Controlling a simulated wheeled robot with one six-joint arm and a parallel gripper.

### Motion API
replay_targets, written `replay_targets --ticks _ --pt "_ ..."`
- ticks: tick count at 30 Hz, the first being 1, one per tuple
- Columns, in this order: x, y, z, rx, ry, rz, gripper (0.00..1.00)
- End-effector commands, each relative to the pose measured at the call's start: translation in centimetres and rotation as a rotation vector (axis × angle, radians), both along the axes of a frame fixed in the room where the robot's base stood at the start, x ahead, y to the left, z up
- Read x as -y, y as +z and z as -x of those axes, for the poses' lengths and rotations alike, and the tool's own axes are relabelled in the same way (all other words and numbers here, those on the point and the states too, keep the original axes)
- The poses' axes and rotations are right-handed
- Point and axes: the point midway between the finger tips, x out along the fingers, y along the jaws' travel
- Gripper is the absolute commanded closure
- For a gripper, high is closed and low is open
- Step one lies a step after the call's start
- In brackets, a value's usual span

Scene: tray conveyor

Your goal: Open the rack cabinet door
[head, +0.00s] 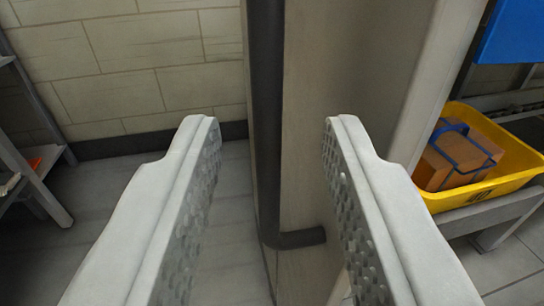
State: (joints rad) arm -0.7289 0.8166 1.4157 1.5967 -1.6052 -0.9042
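The rack cabinet door (335,110) is a tall grey-beige panel standing upright, seen close and nearly edge-on in the head view. A dark vertical bar handle (266,130) runs along its left edge and bends into the panel at the bottom (302,238). My gripper (265,125) is open, with one light grey finger on each side of the handle in the picture. The fingers look clear of the bar, though I cannot tell the depth between them and it. The top of the handle and the door's far side are out of view.
A yellow tray (500,190) holding a brown box (458,158) with blue straps sits on a grey conveyor frame (490,212) at the right. A blue bin (512,30) is above it. A metal shelf (30,170) stands at the left. Tiled floor lies open before the block wall (130,60).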

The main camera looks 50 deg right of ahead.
Motion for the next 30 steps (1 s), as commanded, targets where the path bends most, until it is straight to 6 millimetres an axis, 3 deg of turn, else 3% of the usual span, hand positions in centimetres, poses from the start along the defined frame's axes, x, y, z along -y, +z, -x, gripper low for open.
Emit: replay_targets --ticks 18,30 --pt "-9.4 0.0 7.7 0.0 0.001 0.0 0.67" --pt "-11.8 0.0 9.6 0.0 -0.001 0.0 0.67"
